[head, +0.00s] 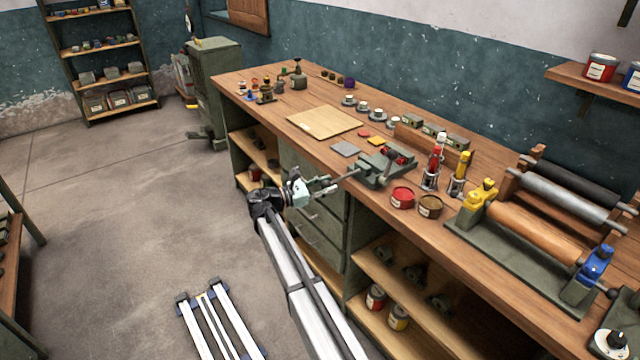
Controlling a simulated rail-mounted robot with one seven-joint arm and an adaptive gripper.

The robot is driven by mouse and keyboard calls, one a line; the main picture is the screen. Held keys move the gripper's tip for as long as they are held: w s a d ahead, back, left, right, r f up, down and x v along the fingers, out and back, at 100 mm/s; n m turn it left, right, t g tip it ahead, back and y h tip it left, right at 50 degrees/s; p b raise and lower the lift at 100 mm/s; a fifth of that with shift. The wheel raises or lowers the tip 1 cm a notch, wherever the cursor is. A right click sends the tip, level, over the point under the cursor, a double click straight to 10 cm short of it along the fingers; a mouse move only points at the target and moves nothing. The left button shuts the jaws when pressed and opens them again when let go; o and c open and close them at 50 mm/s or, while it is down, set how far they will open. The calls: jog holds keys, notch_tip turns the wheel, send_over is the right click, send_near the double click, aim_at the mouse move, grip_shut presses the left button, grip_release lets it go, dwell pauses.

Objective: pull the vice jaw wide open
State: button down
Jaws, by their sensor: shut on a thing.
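The grey-green vice (371,178) sits at the front edge of the workbench, in the middle of the head view. A thin bar (347,174) reaches from the vice out past the bench edge to the left. My gripper (332,183) is just off the bench front, left of the vice, shut at the outer end of this bar. The exact finger contact is too small to see clearly. How far the jaw stands open is also hard to tell.
A grey square plate (345,149) and a wooden board (323,122) lie left of the vice. Red (402,197) and brown (430,207) open tins stand to its right. Drawers (318,228) are below my gripper. The floor (140,200) to the left is mostly clear.

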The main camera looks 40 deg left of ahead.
jog(key=shift+w, duration=0.15)
jog(key=c, duration=0.7)
grip_release()
jog(key=shift+c, duration=0.2)
jog(key=v, duration=1.2)
